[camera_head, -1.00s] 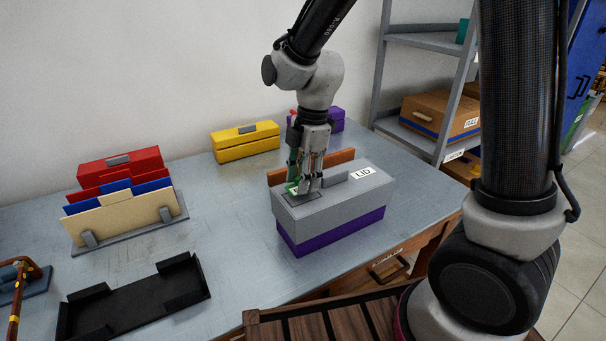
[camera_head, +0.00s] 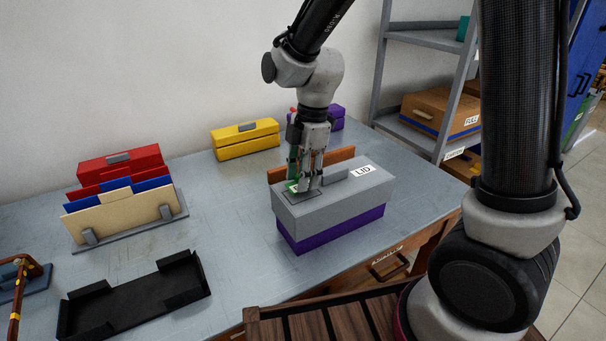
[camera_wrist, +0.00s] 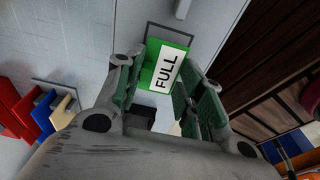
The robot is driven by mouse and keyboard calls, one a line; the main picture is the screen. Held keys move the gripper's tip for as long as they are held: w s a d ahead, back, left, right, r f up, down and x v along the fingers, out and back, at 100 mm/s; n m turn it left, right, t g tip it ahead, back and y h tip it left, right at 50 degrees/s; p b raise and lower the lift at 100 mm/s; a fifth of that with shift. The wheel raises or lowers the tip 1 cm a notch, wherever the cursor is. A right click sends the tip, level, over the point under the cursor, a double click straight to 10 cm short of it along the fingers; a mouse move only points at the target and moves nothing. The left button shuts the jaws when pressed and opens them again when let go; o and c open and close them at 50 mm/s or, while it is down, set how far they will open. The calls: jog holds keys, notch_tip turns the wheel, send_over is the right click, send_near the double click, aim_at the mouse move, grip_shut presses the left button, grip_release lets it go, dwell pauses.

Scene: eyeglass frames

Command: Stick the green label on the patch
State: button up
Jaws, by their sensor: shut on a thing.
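My gripper (camera_head: 305,187) is shut on the green label (camera_wrist: 164,68), which has a white field reading FULL. It is low over the left part of the grey lid (camera_head: 350,197) of a box with a purple base (camera_head: 340,232). The patch, a dark-outlined rectangle (camera_head: 318,197) on the lid top, is partly hidden by my gripper. In the wrist view the label lies between my fingers and overlaps the patch outline (camera_wrist: 170,33). I cannot tell whether the label touches the lid.
A lid handle and a white LID tag (camera_head: 362,171) are to the right of my gripper. An orange-brown panel (camera_head: 340,155) stands behind the box. A yellow box (camera_head: 245,140), a file rack (camera_head: 125,215) and a black tray (camera_head: 135,297) are to the left.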

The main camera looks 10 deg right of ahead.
jog(key=shift+f, duration=1.2)
dwell(0.4)
jog(key=o, duration=0.8)
jog(key=shift+r, duration=0.1)
jog(key=shift+w+d+r, duration=0.1)
jog(key=shift+d+r, duration=0.05)
jog(key=shift+r, duration=1)
jog(key=shift+d+r, duration=0.2)
jog(key=shift+r, duration=0.9)
jog(key=shift+w+d+r, duration=0.1)
jog(key=shift+d+r, duration=0.05)
jog(key=shift+r, duration=1)
